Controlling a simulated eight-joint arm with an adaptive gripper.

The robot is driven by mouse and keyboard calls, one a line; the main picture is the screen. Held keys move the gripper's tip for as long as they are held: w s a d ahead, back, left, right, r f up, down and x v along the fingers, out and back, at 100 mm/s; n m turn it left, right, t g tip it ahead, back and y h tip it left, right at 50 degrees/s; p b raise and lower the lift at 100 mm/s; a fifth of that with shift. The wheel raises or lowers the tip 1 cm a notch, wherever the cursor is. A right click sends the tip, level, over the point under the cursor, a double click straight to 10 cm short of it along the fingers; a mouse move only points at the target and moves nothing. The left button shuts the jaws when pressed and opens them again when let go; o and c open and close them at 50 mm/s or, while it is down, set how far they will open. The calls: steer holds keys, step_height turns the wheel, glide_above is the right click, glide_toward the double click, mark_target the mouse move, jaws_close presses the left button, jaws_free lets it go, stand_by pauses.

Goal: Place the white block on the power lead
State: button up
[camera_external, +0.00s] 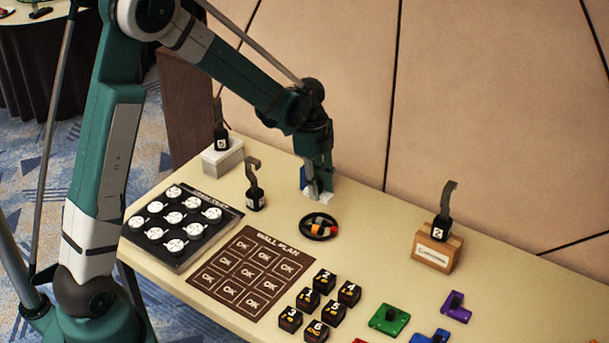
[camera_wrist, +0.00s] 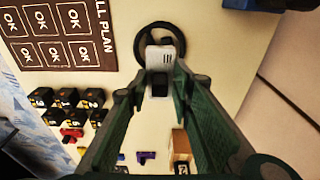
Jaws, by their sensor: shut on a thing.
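My gripper (camera_external: 316,188) points down above the far side of the table, and it also shows in the wrist view (camera_wrist: 158,85). Its fingers are closed on a white block (camera_wrist: 160,57) with dark slots.
A blue object (camera_external: 303,178) is partly hidden behind my gripper. Black hooked pieces stand on a white box (camera_external: 222,160), the table and a cardboard box (camera_external: 436,254). A wall plan mat (camera_external: 243,273), disc tray (camera_external: 183,226) and several numbered black blocks (camera_external: 324,281) lie nearer.

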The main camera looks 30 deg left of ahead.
glide_above(320, 223)
steer(key=shift+a+f+b, duration=0.15)
steer(key=shift+f+b, duration=0.1)
steer(key=shift+f, duration=1.3)
steer(key=shift+a+f+b, duration=0.15)
steer(key=shift+f+b, duration=0.05)
steer(key=shift+f, duration=1.3)
steer(key=shift+f+b, duration=0.35)
steer(key=shift+f, duration=1.55)
steer(key=shift+f, duration=0.15)
steer(key=o, duration=1)
steer(key=r, duration=0.4)
steer(key=a+r+p, duration=0.1)
steer(key=r, duration=0.7)
steer(key=shift+a+r+p, duration=0.15)
steer(key=shift+a+p, duration=0.05)
steer(key=shift+p, duration=0.2)
